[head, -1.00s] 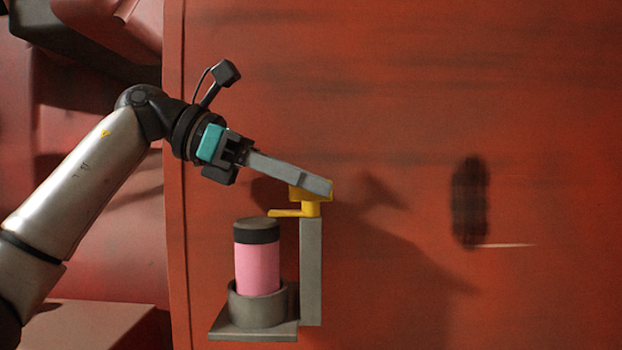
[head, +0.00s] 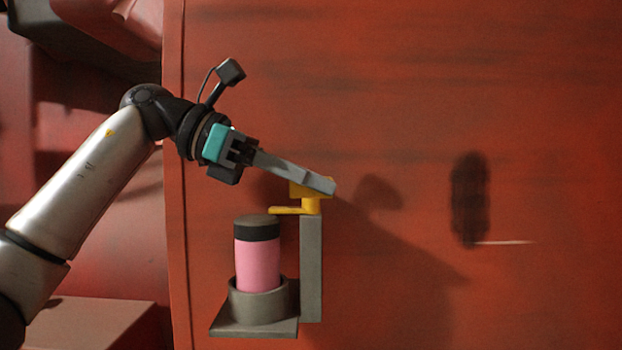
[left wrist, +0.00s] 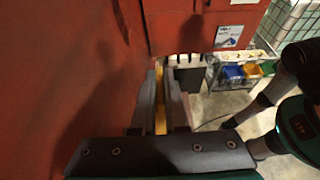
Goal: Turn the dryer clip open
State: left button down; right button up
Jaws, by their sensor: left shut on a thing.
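The yellow dryer clip (head: 311,205) sits on top of a grey upright post on the red wall. Its thin arm points left, over the black top of the pink dryer cartridge (head: 258,262), which stands upright in a grey cup holder (head: 260,306). My left gripper (head: 318,186) reaches in from the upper left and is shut on the clip's upper yellow part. In the left wrist view the yellow clip (left wrist: 160,105) shows as a narrow strip between the two fingers. My right gripper is not in view.
The red wall (head: 400,100) stands close behind the holder. A dark oval slot (head: 469,200) with a pale line is to the right. In the left wrist view a cart with coloured bins (left wrist: 243,70) stands beyond, on the floor.

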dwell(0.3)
pick_arm(q)
jog(key=shift+f+n+t+b, duration=0.15)
jog(key=shift+n+t+b, duration=0.5)
jog(key=shift+b, duration=0.3)
jog(key=n+t+y+b, duration=0.2)
jog(key=n+t+b, duration=0.2)
jog(key=n+t+y+b, duration=0.2)
jog(key=n+t+b, duration=0.2)
jog(key=t+b, duration=0.1)
jog(key=shift+s+n, duration=0.1)
jog(key=shift+n, duration=0.15)
jog(key=n+t+y+b, duration=0.2)
jog(key=n+y, duration=0.1)
jog(key=y, duration=0.1)
jog(key=shift+n+b, duration=0.3)
jog(key=shift+b, duration=0.1)
jog(key=n+t+y, duration=0.1)
jog(key=n+y, duration=0.1)
jog(key=shift+y+b, duration=0.35)
jog(key=shift+y, duration=0.05)
jog(key=shift+r+n+y, duration=0.2)
jog(key=shift+n+y, duration=1.1)
jog(key=shift+a, duration=0.1)
jog(key=c, duration=0.9)
grip_release()
jog(key=shift+c, duration=0.2)
